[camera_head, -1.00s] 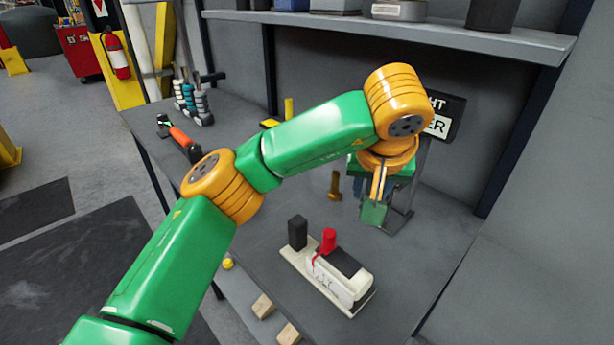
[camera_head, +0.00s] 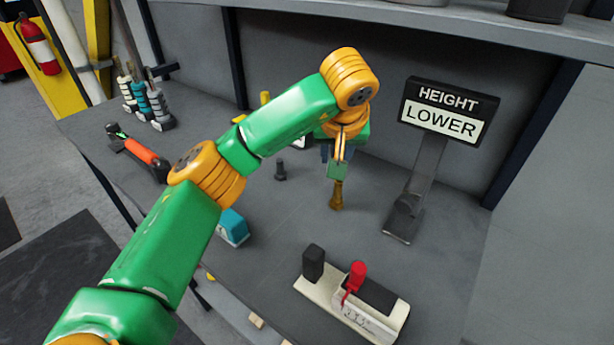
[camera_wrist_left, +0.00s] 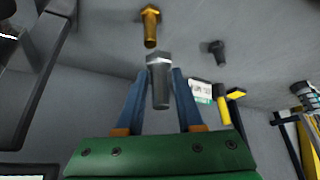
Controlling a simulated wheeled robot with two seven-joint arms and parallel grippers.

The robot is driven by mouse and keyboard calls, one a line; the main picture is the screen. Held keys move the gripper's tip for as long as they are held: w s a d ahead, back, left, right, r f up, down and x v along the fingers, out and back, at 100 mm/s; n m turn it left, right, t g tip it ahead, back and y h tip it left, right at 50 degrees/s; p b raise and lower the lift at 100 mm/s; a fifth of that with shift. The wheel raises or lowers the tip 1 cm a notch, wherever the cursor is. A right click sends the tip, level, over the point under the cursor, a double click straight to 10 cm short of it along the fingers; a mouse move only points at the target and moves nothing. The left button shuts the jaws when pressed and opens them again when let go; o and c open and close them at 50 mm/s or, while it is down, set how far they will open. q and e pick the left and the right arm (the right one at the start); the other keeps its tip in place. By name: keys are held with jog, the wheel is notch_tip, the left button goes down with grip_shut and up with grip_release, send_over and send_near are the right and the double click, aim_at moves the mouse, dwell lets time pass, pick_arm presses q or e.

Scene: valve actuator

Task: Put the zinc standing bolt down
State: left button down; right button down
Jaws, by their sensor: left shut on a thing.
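The zinc bolt (camera_wrist_left: 160,82) is grey and hex-headed; in the left wrist view it sits between the blue fingers of my left gripper (camera_wrist_left: 159,75), which is shut on it. In the head view my left gripper (camera_head: 328,153) is above the bench near the brass bolt, and the zinc bolt is hidden there behind the gripper and wrist. The brass bolt (camera_head: 336,196) stands upright on the bench; it also shows in the wrist view (camera_wrist_left: 150,27). A dark bolt (camera_head: 280,171) stands to its left, also in the wrist view (camera_wrist_left: 217,52). My right gripper is out of view.
A sign reading HEIGHT LOWER (camera_head: 445,112) stands at the right on a metal stand. A pale fixture with a red knob (camera_head: 357,271) is in front. A blue box (camera_head: 233,228) and an orange-handled tool (camera_head: 140,151) are at the left. Grey bench between bolts and fixture is clear.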

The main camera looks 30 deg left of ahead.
pick_arm(q)
jog(key=a+f, duration=0.2)
jog(key=w+a+f, duration=0.1)
jog(key=a+f, duration=0.4)
jog(key=shift+w+a+p, duration=0.1)
jog(key=shift+w+p, duration=0.25)
jog(key=shift+p, duration=0.05)
notch_tip(320, 180, down, 3)
jog(key=shift+r+p, duration=0.15)
jog(key=shift+p, duration=0.35)
jog(key=shift+f, duration=0.35)
jog(key=c, duration=0.5)
grip_release()
jog(key=shift+c, duration=0.2)
jog(key=shift+r, duration=0.1)
jog(key=shift+r, duration=0.3)
jog(key=v, duration=1.1)
jog(key=shift+s+r+b, duration=0.25)
jog(key=shift+b, duration=0.2)
